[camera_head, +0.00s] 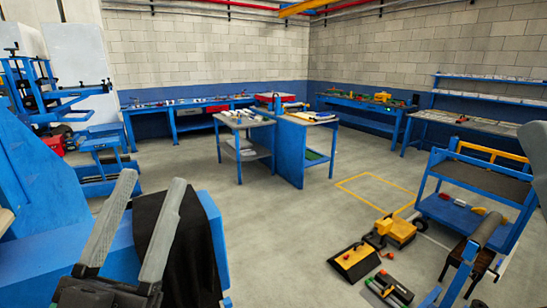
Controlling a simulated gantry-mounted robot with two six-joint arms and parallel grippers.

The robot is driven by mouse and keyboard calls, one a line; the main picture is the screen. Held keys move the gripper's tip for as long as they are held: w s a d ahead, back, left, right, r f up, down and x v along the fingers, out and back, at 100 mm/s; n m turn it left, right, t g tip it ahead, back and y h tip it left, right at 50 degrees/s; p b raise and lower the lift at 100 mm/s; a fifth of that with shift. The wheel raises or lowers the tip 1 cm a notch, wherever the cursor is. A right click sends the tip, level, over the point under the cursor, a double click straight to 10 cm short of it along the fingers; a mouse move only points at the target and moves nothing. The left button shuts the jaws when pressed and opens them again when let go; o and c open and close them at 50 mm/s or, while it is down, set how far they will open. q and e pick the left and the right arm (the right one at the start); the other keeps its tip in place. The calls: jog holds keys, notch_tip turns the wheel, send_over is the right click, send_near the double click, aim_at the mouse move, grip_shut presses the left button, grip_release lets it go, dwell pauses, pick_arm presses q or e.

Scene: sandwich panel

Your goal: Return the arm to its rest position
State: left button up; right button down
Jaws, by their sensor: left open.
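My left gripper (154,178) is in the lower left of the head view. Its two long grey fingers point up and stand apart, with nothing between them. Behind the fingers is a blue bench or box (213,240) with a black cloth (203,255) draped over it. I cannot tell whether the fingers touch the cloth. My right gripper is not in view. No sandwich panel can be made out.
Blue machinery (40,200) stands at the left. A blue workbench (293,152) stands mid-room. The grey floor (285,235) between is mostly clear.

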pick_arm(q)
jog(key=s+a+r+n+t+y+p, duration=0.2)
jog(key=s+a+r+n+y, duration=0.25)
jog(key=s+r, duration=0.45)
notch_tip(320, 180, up, 38)
jog(key=w+p, duration=0.2)
jog(key=p, duration=3.5)
notch_tip(320, 180, down, 61)
jog(key=b, duration=6)
jog(key=shift+s+r+m+g+b, duration=0.2)
jog(key=shift+m+g+b, duration=0.1)
jog(key=shift+m+b, duration=0.15)
jog(key=shift+h, duration=0.25)
